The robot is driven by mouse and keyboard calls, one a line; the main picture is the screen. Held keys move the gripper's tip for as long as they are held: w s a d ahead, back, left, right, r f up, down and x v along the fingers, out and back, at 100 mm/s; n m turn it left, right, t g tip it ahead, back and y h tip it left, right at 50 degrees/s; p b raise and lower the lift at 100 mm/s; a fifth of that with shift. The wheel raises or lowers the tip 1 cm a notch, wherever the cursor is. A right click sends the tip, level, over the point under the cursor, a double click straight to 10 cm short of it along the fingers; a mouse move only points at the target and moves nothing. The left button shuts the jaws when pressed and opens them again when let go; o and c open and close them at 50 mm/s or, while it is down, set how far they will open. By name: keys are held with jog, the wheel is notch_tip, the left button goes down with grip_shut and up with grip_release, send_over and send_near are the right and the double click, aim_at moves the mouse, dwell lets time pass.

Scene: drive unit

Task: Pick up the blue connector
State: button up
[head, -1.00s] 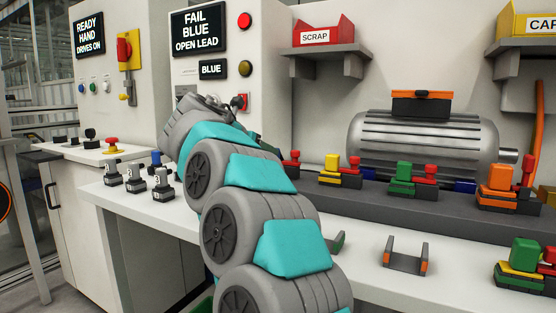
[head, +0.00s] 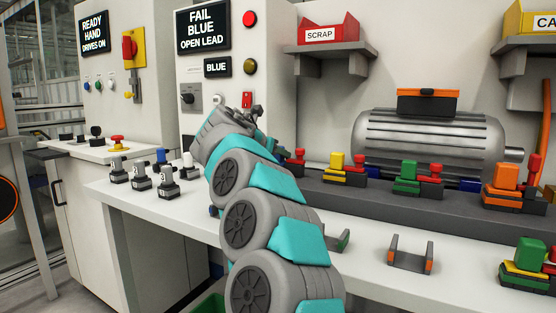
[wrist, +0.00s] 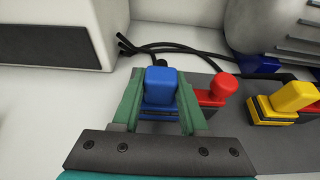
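The blue connector (wrist: 160,85) shows in the wrist view as a blue block on a dark base. It stands upright at the left end of the grey rail (wrist: 232,120). My gripper (wrist: 161,76) has its two green fingers on either side of the blue connector, close to its sides. The fingers are apart, and I cannot tell whether they touch it. In the head view my gripper (head: 262,138) reaches over the left end of the rail, and my wrist hides the blue connector there.
A red connector (wrist: 217,90) stands close to the right finger, with a yellow one (wrist: 292,97) beyond. Black cables (wrist: 175,46) run behind. A grey box (wrist: 55,35) stands behind left. Several numbered grey pieces (head: 141,176) stand left on the bench; an empty bracket (head: 409,255) sits in front.

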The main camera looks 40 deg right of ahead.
grip_shut()
jog(key=shift+r, duration=0.15)
dwell(0.4)
jog(key=shift+r, duration=1.6)
jog(key=shift+s+a, duration=0.65)
jog(key=shift+a, duration=0.2)
jog(key=s+a+r+b, duration=0.1)
jog(key=s+a, duration=0.8)
jog(key=a, duration=0.1)
jog(key=shift+a+r, duration=0.2)
jog(key=shift+r, duration=0.05)
